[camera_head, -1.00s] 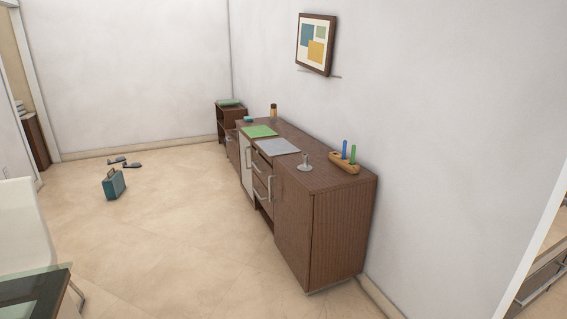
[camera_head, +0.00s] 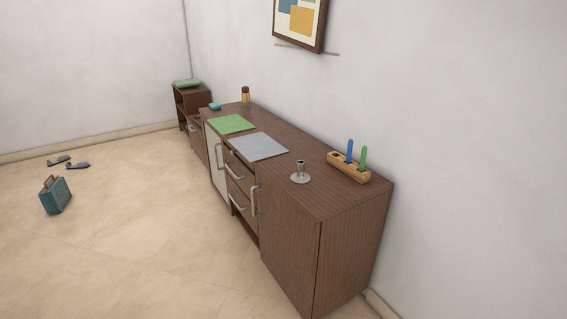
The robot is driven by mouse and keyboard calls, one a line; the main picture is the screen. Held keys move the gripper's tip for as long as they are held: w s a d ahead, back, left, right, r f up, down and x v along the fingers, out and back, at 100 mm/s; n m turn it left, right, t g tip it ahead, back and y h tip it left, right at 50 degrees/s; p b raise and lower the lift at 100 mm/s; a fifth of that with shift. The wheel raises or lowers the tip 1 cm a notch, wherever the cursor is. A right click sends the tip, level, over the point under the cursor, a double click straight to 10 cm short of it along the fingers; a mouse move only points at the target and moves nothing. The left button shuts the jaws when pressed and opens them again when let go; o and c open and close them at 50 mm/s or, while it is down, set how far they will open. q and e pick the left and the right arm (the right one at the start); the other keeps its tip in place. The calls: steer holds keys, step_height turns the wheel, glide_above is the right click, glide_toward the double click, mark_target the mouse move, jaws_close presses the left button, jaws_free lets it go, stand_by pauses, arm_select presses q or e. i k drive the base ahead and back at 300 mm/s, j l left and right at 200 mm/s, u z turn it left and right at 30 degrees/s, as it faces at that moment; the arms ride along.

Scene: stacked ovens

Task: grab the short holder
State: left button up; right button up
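A short silver-grey candle-style holder (camera_head: 300,174) stands upright on the near part of the wooden cabinet top (camera_head: 325,200). It has a round flat base and a narrow stem. Beside it, nearer the wall, is a low wooden block holder (camera_head: 349,170) with a blue stick (camera_head: 349,150) and a green stick (camera_head: 363,157) standing in it. Neither of my grippers shows in the head view.
A grey mat (camera_head: 259,147) and a green mat (camera_head: 231,124) lie farther along the cabinet top, with a brown bottle (camera_head: 245,95) beyond. Handles stick out of the cabinet front. A teal box (camera_head: 55,196) and shoes (camera_head: 69,162) lie on the floor; the floor before the cabinet is clear.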

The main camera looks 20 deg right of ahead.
mark_target(300, 177)
steer(key=i+j+z, duration=0.1)
steer(key=i+z, duration=0.25)
steer(key=i+j+z, duration=0.2)
steer(key=i+z, duration=0.15)
steer(key=i, duration=0.2)
steer(key=i+j+z, duration=0.35)
steer(key=i, duration=0.05)
